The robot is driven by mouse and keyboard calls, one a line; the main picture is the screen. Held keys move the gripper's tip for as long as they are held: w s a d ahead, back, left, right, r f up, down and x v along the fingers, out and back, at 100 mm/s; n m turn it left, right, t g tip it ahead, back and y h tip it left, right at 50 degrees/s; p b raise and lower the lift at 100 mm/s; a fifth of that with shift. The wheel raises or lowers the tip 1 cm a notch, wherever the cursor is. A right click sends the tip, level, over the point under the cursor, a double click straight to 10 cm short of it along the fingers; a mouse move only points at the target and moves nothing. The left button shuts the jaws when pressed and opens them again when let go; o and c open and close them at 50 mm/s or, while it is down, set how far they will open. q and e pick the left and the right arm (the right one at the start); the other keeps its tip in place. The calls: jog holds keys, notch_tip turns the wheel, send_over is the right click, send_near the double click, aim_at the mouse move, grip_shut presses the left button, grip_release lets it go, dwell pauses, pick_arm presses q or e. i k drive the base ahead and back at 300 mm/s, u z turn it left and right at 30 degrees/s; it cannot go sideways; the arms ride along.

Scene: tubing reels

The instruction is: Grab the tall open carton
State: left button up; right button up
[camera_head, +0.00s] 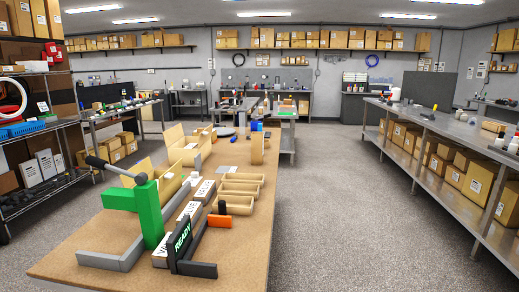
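An open tan carton (188,154) with raised flaps stands on the left side of the long brown-topped bench (235,262), behind the green press. A narrow, upright tan carton or panel (257,149) stands farther right near the bench's right edge; I cannot tell whether its top is open. Which of the two is the tall open carton is not clear. Neither of my grippers shows in the head view.
A green press (150,212) with a dark lever and a black READY sign (182,240) stand at the bench's near end. Tan trays (240,190) lie beyond. A metal bench (440,125) is at right, a shelf rack (35,150) at left. The grey floor (330,220) between benches is clear.

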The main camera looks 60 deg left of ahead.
aim_at(257, 138)
jog(key=u, duration=0.5)
jog(key=i, duration=1.1)
jog(key=u, duration=0.75)
